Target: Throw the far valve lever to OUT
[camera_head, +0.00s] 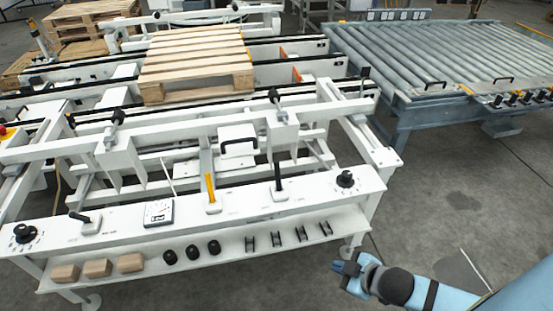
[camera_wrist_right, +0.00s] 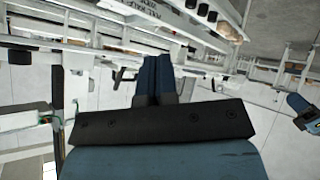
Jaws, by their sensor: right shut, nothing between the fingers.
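A white panel (camera_head: 120,225) across the front of the white machine carries several controls. A black lever (camera_head: 279,180) stands nearly upright on its right part. A yellow-handled lever (camera_head: 211,188) stands left of it, and a low black-handled lever (camera_head: 84,218) sits near the left end. I cannot tell which is the far valve lever, and the OUT mark is not readable. My right gripper (camera_head: 340,266) is shut and empty, low at the right of the panel, apart from every lever. Its blue fingers (camera_wrist_right: 155,62) are together in the wrist view.
A lower shelf (camera_head: 225,250) holds wooden blocks (camera_head: 97,268), black knobs (camera_head: 192,251) and small dark clips (camera_head: 277,239). A wooden pallet (camera_head: 195,65) lies behind. A roller conveyor (camera_head: 430,55) stands at the back right. Grey floor (camera_head: 460,190) is open at right.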

